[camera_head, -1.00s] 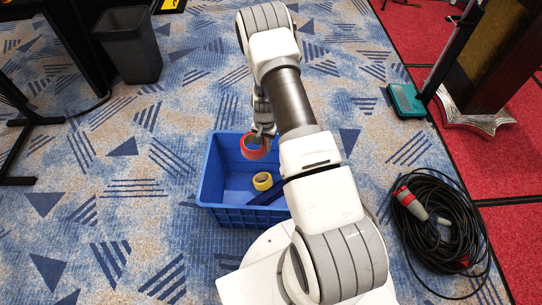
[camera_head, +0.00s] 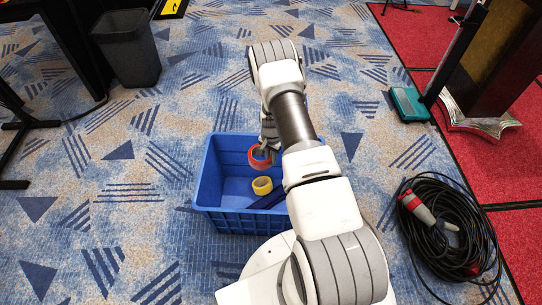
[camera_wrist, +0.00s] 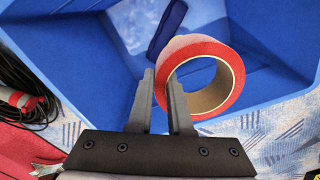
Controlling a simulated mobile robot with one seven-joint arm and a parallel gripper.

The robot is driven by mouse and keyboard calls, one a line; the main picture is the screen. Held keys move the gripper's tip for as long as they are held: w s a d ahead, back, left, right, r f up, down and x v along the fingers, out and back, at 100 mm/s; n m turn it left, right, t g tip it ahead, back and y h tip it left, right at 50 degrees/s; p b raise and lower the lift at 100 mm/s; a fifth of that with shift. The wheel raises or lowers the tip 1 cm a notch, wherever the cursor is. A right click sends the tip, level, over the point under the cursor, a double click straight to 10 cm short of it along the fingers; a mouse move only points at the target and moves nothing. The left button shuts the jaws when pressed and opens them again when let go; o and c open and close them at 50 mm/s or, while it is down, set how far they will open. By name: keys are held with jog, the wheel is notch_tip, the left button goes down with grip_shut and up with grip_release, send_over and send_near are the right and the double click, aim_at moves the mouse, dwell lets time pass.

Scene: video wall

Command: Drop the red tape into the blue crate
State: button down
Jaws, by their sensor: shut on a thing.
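The red tape (camera_head: 262,161) is a roll held by my gripper (camera_head: 264,150) over the blue crate (camera_head: 205,185). In the wrist view the red tape (camera_wrist: 236,72) hangs at the right finger, and my gripper (camera_wrist: 163,80) is shut on the roll's wall. The wrist view looks down into the blue crate (camera_wrist: 75,60), whose blue walls and floor lie below the roll. My arm hides the crate's right part in the head view.
A yellow tape roll (camera_head: 262,186) and a dark blue object (camera_head: 268,199) lie in the crate. A coiled black cable (camera_head: 450,240) lies at the right. A dark bin (camera_head: 128,50) stands at the upper left. Carpet left of the crate is clear.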

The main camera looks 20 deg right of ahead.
jog(key=shift+f, duration=0.25)
jog(key=c, duration=0.8)
grip_release()
jog(key=shift+o, duration=0.2)
jog(key=shift+r, duration=0.1)
notch_tip(320, 180, up, 17)
jog(key=p, duration=0.4)
jog(key=shift+r, duration=0.15)
